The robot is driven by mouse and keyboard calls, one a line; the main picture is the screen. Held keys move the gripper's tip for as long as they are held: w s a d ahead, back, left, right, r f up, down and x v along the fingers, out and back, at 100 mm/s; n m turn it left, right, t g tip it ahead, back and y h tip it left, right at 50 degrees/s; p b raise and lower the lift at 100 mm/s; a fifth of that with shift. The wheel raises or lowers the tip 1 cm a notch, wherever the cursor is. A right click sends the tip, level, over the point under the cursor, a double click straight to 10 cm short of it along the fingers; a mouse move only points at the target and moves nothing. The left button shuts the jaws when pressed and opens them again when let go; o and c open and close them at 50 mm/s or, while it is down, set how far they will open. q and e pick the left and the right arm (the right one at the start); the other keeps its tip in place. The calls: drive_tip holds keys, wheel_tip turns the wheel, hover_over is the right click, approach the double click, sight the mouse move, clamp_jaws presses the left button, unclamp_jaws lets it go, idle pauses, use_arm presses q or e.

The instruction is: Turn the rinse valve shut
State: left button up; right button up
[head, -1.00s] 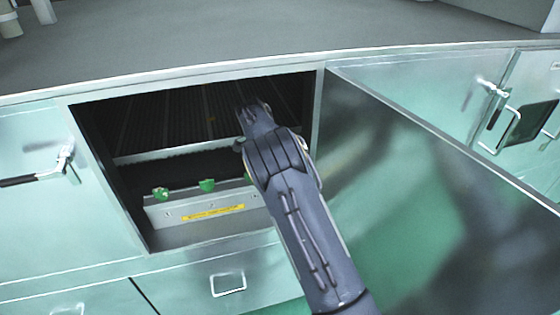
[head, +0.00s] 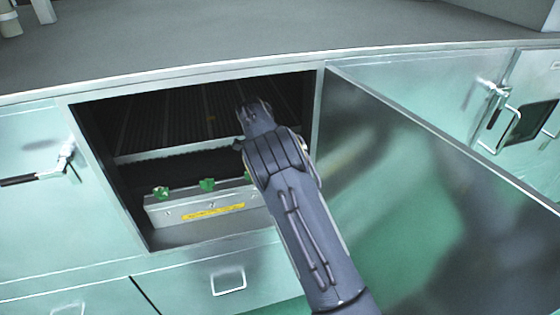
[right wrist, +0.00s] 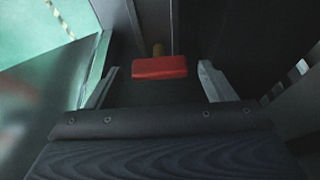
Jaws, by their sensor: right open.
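My right gripper (right wrist: 159,76) is open, with one finger on each side of the red handle and a visible gap on both sides. In the head view my right arm reaches into the open cabinet, and the hand (head: 256,116) is inside near its right side. The red handle cannot be seen in the head view; the arm and the dark interior hide it. My left gripper is not in view.
The cabinet door (head: 430,190) stands open to the right of my arm. Inside are a metal bar with a yellow label (head: 213,212), green knobs (head: 207,184) and a ribbed back panel. The cabinet frame (head: 318,120) is close beside my arm. Closed panels with handles lie to either side.

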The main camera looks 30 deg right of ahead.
drive_tip(key=b+v, duration=0.1)
drive_tip(key=v, duration=0.6)
drive_tip(key=shift+r, duration=0.35)
drive_tip(key=shift+a+f, duration=0.1)
drive_tip(key=shift+a, duration=0.1)
